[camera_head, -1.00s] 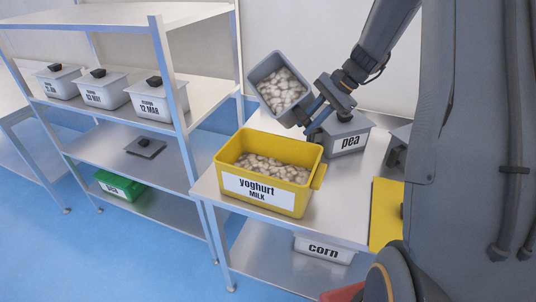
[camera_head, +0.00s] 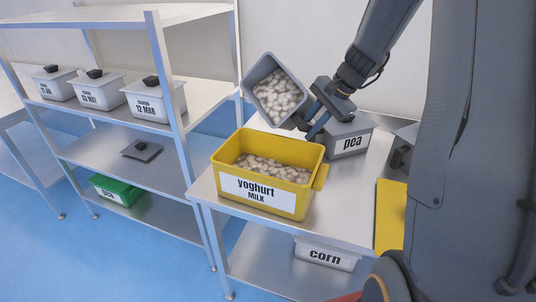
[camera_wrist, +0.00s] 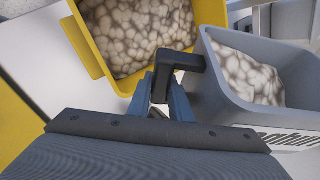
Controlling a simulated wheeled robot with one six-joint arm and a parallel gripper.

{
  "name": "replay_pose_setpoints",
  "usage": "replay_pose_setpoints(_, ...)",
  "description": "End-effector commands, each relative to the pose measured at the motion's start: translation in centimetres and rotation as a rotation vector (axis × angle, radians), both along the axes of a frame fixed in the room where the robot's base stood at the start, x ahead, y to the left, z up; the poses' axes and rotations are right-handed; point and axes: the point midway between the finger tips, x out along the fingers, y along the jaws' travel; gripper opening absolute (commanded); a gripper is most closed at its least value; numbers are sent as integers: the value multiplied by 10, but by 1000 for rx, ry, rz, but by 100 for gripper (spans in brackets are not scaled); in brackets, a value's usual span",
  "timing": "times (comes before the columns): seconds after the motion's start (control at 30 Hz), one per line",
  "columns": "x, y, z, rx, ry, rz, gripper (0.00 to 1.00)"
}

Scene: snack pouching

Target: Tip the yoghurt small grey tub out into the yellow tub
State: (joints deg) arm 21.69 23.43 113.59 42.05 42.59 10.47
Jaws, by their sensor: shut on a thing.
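The small grey tub (camera_head: 262,72) is up in the air above the back of the yellow tub, tilted with its open top facing the head camera. Pale lumpy contents show inside it. In the wrist view the grey tub (camera_wrist: 285,108) is at the right, with part of a label on its side. My gripper (camera_head: 312,112) is shut on the grey tub at its right side; in the wrist view my gripper (camera_wrist: 170,85) is on its dark handle. The yellow tub (camera_head: 258,192), labelled yoghurt MILK, stands on the metal table, holding similar pale lumps. It also shows in the wrist view (camera_wrist: 95,58).
A grey lidded tub labelled pea (camera_head: 350,143) stands behind, right of the yellow tub. A yellow lid (camera_head: 389,215) lies at the table's right. A corn tub (camera_head: 325,256) is on the lower shelf. A rack (camera_head: 170,85) with white tubs stands left.

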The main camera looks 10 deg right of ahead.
Motion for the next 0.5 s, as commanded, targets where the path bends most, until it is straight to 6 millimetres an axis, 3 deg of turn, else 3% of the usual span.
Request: replay_pose_setpoints(0.5, 0, -2, -1, -47, -41, -5, 0)
